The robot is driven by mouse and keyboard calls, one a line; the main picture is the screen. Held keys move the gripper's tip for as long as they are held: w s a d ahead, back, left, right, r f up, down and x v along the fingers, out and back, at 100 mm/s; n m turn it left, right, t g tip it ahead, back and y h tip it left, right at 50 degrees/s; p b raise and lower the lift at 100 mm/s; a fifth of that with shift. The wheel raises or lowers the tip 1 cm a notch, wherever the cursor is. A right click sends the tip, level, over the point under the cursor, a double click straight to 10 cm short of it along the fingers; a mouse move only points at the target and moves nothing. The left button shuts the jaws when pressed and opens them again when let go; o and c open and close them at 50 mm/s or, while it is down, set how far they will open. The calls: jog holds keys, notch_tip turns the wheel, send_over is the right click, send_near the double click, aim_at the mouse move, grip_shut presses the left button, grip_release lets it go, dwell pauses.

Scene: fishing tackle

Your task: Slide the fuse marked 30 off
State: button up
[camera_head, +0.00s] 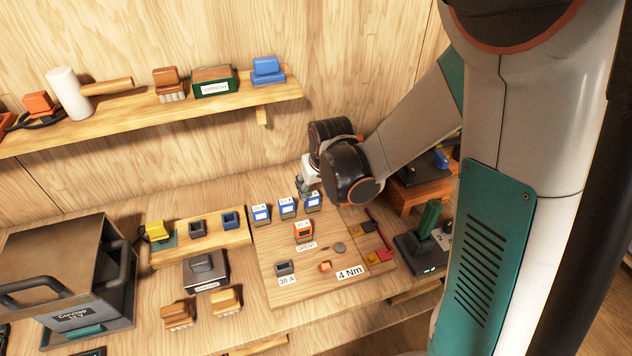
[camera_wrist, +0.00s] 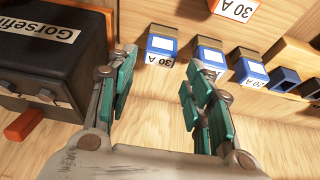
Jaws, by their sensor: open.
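My gripper (camera_wrist: 160,105) is open and empty, its teal-padded fingers spread apart. In the wrist view a blue fuse with a white face (camera_wrist: 162,45) and a "30 A" tag lies beyond the fingertips, between them in the picture and apart from them. Two more blue fuses (camera_wrist: 210,54) (camera_wrist: 249,68) stand in the same row to its right, the last tagged "20 A". In the head view my gripper (camera_head: 303,186) is at the right end of the row, close to the rightmost blue fuse (camera_head: 313,204), whose tag is partly hidden.
A black box (camera_wrist: 50,60) with a white label stands left in the wrist view. A shelf (camera_head: 140,110) runs along the wall.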

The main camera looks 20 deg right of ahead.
aim_at(312, 195)
jog(key=b+x, duration=0.2)
jog(key=x, duration=0.5)
jog(key=shift+w+f, duration=0.1)
jog(key=c, duration=0.8)
